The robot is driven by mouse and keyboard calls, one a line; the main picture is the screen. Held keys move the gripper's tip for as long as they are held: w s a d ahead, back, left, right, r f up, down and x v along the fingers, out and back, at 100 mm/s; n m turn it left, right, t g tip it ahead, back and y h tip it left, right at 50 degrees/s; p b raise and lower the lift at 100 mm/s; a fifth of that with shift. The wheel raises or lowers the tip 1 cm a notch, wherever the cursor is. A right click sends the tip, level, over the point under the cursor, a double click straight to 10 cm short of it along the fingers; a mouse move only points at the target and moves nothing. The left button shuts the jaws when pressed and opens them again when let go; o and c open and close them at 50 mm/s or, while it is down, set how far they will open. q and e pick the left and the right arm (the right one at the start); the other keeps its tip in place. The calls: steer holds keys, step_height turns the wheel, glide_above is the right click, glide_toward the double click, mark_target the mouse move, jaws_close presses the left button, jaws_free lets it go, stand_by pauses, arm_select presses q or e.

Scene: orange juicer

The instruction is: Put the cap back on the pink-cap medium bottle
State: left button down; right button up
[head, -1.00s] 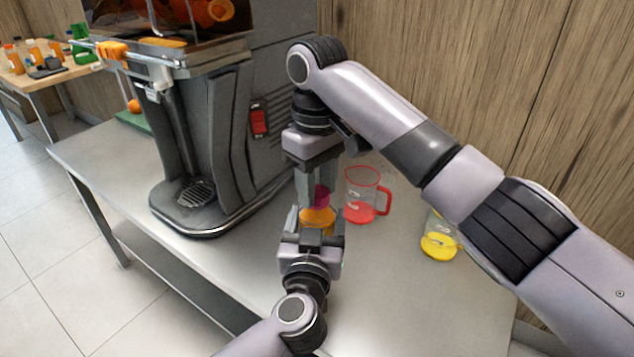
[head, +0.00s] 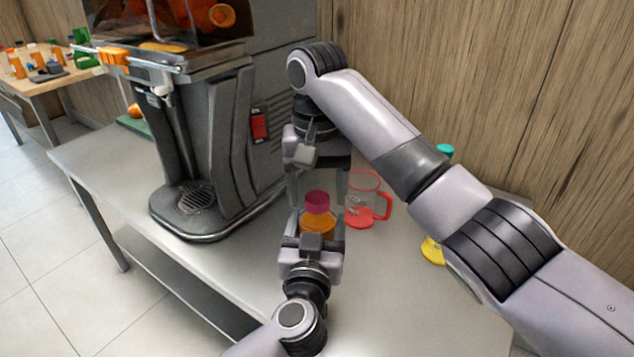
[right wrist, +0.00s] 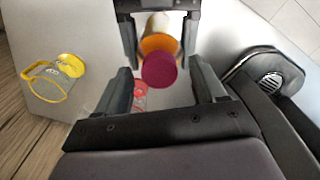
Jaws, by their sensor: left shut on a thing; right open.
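The medium bottle (head: 318,224), with orange contents, is upright between the fingers of my left gripper (head: 318,238), above the table. The pink cap (head: 317,202) sits on the bottle's top; whether it is fully tight I cannot tell. My right gripper (head: 317,188) is open and empty, pointing down just above the cap, its fingers on either side. In the right wrist view the cap (right wrist: 158,71) lies between the open fingers with the bottle (right wrist: 158,42) below it, and the left gripper's fingers flank the bottle.
A red-bottomed jug (head: 362,216) stands just behind and right of the bottle. A yellow-bottomed container (head: 432,251) is partly hidden by my right arm; the yellow jug shows in the right wrist view (right wrist: 48,82). The large juicer (head: 205,150) stands left. The table's front left is clear.

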step_height(320, 180, up, 12)
stand_by(0.6)
arm_select(q)
jaws_free()
steer(key=s+p, duration=0.2)
steer(key=s, duration=0.5)
steer(key=shift+a, duration=0.45)
arm_select(e)
steer(key=shift+r, duration=0.95)
arm_select(q)
steer(key=shift+s, duration=0.15)
arm_select(e)
steer(key=shift+s, duration=0.1)
